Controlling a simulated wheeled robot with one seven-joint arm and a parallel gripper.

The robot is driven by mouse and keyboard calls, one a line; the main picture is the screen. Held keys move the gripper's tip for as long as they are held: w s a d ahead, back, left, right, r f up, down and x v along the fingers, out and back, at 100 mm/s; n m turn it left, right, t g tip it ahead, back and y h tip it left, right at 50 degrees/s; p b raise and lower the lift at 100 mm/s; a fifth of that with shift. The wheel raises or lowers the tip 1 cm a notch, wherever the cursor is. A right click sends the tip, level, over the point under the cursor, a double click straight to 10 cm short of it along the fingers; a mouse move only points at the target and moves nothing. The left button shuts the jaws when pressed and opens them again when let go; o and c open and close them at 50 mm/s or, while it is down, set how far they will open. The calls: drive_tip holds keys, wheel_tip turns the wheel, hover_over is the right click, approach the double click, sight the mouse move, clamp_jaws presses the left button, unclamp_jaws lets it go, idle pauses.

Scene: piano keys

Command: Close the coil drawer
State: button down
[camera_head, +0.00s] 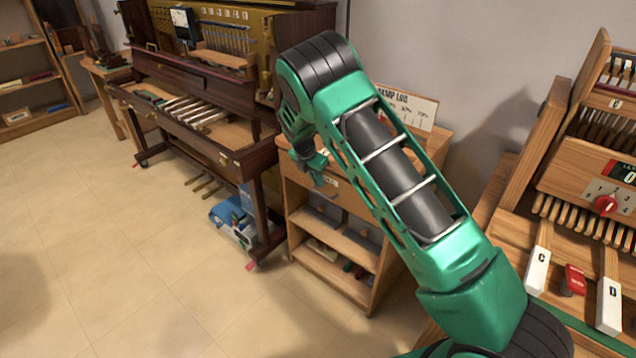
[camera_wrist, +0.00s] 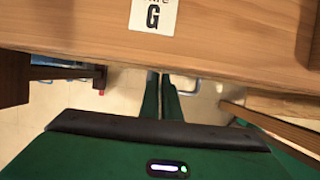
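A low wooden cabinet (camera_head: 377,297) stands in the middle of the head view, with a drawer front (camera_head: 345,200) below its top and open shelves underneath. My arm crosses in front of it and hides much of the drawer, so how far out it stands is unclear. My gripper (camera_head: 316,172) points down just in front of the drawer front. In the wrist view my gripper's two green fingers (camera_wrist: 163,97) are close together with nothing visible between them.
A dark upright piano (camera_head: 165,75) with its keys exposed stands at the left, with a blue bag (camera_head: 233,219) under its right end. A wooden keyboard stand with a red knob (camera_head: 606,204) is close at the right. Open floor lies at the front left.

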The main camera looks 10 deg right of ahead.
drive_tip(key=shift+w+d+r, duration=0.2)
drive_tip(key=shift+w+d, duration=0.05)
drive_tip(key=shift+d, duration=0.5)
drive_tip(key=s+a+r, duration=0.5)
drive_tip(key=a+r, duration=0.2)
drive_tip(key=r, duration=0.2)
drive_tip(key=s+d+r+m+g+y, duration=0.1)
drive_tip(key=s+d+r+m, duration=0.65)
drive_tip(key=s+d, duration=0.25)
drive_tip(key=s+d+r+m+g+y, duration=0.1)
drive_tip(key=s+d+r+m, duration=0.6)
drive_tip(key=s+d, duration=0.4)
drive_tip(key=s+d+m, duration=0.1)
drive_tip(key=s+m, duration=0.7)
drive_tip(key=s, duration=0.7)
drive_tip(key=s+d+m+y, duration=0.1)
drive_tip(key=s+d+m, duration=0.1)
drive_tip(key=s+m, duration=0.7)
drive_tip(key=s, duration=0.6)
drive_tip(key=shift+s+d+r+g+y, duration=0.15)
drive_tip(key=shift+d+r+g+y, duration=0.15)
drive_tip(key=shift+r, duration=0.1)
